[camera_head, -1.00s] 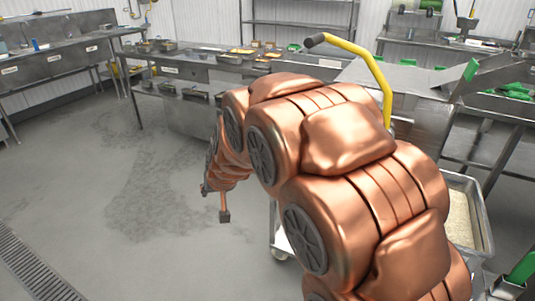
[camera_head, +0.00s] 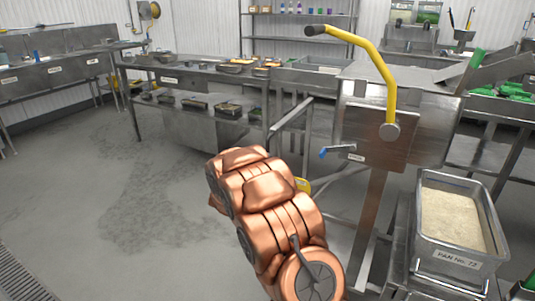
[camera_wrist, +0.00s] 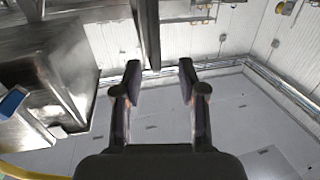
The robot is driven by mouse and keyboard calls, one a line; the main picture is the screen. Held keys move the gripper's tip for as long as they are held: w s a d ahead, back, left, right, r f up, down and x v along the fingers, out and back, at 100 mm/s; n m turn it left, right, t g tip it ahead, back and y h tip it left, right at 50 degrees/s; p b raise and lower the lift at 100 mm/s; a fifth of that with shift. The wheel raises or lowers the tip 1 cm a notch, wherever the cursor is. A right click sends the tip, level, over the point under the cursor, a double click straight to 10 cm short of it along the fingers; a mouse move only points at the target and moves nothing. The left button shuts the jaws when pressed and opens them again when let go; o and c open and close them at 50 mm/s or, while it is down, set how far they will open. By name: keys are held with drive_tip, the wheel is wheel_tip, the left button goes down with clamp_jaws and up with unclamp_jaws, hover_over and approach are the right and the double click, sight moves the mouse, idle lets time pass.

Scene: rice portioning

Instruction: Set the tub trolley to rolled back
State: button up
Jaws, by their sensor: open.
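A steel tub of rice (camera_head: 465,262), labelled as a numbered pan, sits at the right in the head view. It rests on a steel frame (camera_head: 400,255) that looks like the tub trolley; its wheels and lower parts are cut off or hidden. My copper arm crosses the lower middle, left of the trolley, and its end is hidden there. In the wrist view my gripper (camera_wrist: 160,75) is open and empty, its two fingers apart with nothing between them. The tub does not show in the wrist view.
A steel machine (camera_head: 428,120) with a yellow lever (camera_head: 381,70) and a small blue handle (camera_head: 323,153) stands behind the trolley. Steel tables (camera_head: 190,77) line the back. The floor (camera_head: 70,190) at left is clear.

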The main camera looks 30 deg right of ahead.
sight(267, 149)
drive_tip(key=shift+h, duration=0.4)
drive_tip(key=shift+x, duration=4.1)
drive_tip(key=shift+s+d+f, duration=0.1)
drive_tip(key=shift+s+d, duration=0.05)
drive_tip(key=shift+s, duration=0.05)
drive_tip(key=shift+c, duration=0.3)
clamp_jaws()
